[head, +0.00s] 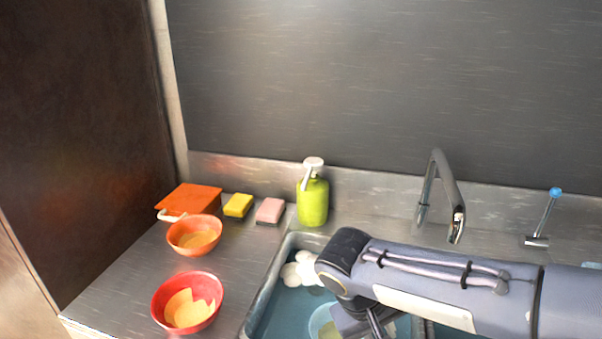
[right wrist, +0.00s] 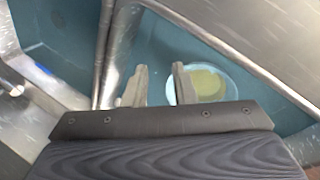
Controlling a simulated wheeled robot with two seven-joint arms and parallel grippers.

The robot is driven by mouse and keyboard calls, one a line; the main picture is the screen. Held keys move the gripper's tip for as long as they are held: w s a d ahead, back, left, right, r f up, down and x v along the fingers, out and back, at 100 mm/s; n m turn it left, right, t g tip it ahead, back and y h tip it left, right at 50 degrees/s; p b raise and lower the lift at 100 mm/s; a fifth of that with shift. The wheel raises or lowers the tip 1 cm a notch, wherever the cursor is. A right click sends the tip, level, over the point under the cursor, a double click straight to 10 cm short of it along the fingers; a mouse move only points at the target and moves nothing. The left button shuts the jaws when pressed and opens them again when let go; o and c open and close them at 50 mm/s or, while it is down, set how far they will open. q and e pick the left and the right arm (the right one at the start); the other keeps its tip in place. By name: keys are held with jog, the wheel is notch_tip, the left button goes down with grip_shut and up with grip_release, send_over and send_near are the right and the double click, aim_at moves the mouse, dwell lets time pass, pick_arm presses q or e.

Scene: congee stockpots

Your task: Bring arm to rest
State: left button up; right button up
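My right arm (head: 450,285) comes in from the right of the head view and reaches over the sink (head: 262,300). My right gripper (right wrist: 159,72) shows in the right wrist view with its two fingers apart and nothing visible between them. It is above the sink; in the head view its fingertips are largely hidden below the wrist. A pale bowl (right wrist: 222,72) with yellowish contents lies in the blue-green sink, beyond the right finger in the wrist view. My left gripper is not in view.
A green soap bottle (head: 313,203), faucet (head: 455,205) and blue-tipped lever (head: 545,215) stand behind the sink.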

jog(key=s+d+r+y+p, duration=0.1)
jog(key=s+d, duration=0.1)
jog(key=s+d+m+y, duration=0.1)
jog(key=s+d, duration=0.1)
jog(key=s+d+r+y+p, duration=0.1)
jog(key=s+d+y, duration=0.1)
jog(key=shift+s+r+m+p, duration=0.15)
jog(key=shift+r+m+p, duration=0.15)
jog(key=s+t+y, duration=0.1)
jog(key=s, duration=0.1)
jog(key=s+d+r+m+t+y+p, duration=0.1)
jog(key=s+m+y+p, duration=0.1)
jog(key=s, duration=0.1)
jog(key=shift+s+d+r+t, duration=0.2)
jog(key=shift+s+r+t, duration=0.15)
jog(key=shift+t, duration=0.05)
jog(key=shift+s+a+r+m+t+y+p, duration=0.1)
jog(key=shift+s+r+m+t+y+p, duration=0.15)
jog(key=shift+s+m+t+y+p, duration=0.45)
jog(key=shift+w, duration=0.15)
